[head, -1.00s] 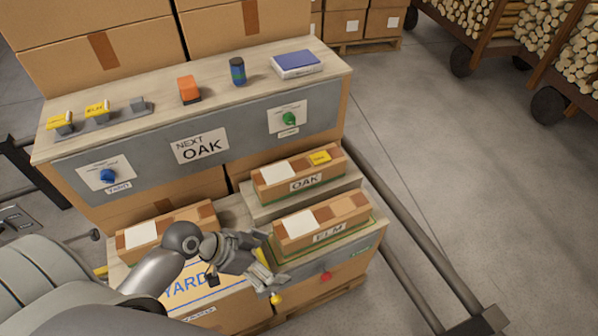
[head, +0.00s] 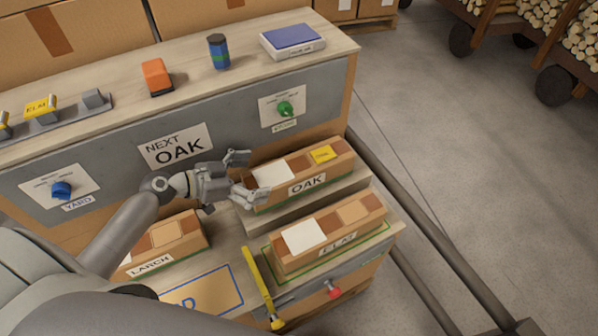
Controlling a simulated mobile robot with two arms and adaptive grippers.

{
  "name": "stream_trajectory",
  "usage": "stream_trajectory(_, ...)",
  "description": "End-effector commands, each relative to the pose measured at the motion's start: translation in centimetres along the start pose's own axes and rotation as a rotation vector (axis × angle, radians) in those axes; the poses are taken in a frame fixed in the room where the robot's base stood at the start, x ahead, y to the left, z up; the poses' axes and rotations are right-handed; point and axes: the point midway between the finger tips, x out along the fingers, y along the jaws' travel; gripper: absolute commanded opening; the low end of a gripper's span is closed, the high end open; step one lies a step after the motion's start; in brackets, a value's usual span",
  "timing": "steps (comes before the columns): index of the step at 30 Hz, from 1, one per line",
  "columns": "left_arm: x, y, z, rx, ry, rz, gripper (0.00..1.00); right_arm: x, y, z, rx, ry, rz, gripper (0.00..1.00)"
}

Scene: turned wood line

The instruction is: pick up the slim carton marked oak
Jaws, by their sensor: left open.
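The slim carton marked OAK (head: 329,177) lies on a raised step at the centre right, below the grey panel. It has a white label and a yellow tag on top, with its lettering on the front side. My left gripper (head: 246,175) is open at the carton's left end, its two fingers apart on either side of that end. I cannot tell whether the fingers touch the carton. My right gripper is not in view.
A carton marked ELM (head: 356,233) lies in front on a lower level. A carton marked LARCH (head: 185,237) lies to the left under my arm. A yellow-handled tool (head: 260,287) is near the front edge. The panel with the NEXT OAK sign (head: 175,148) rises behind.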

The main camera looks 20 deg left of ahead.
Motion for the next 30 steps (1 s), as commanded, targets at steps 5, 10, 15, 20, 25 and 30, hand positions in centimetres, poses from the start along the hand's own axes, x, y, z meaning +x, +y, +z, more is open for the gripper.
stream_trajectory(5,1.4,0.0,-0.1,0.000,0.000,0.001,1.00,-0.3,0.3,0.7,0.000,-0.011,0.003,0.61)
stream_trajectory(10,3.2,-0.2,-0.6,0.001,0.001,0.000,1.00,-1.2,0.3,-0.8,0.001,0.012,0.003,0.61)
stream_trajectory(15,5.7,-0.2,-0.6,-0.001,0.001,0.001,1.00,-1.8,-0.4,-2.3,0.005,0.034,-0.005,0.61)
stream_trajectory(20,6.6,-0.2,-0.4,0.001,-0.002,0.001,1.00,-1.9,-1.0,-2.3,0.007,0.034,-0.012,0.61)
stream_trajectory(25,6.6,-0.2,-0.3,0.001,-0.002,0.001,1.00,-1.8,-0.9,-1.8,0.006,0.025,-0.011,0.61)
stream_trajectory(30,6.6,-0.2,-0.3,0.001,-0.002,0.001,0.81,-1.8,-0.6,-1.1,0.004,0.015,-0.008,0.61)
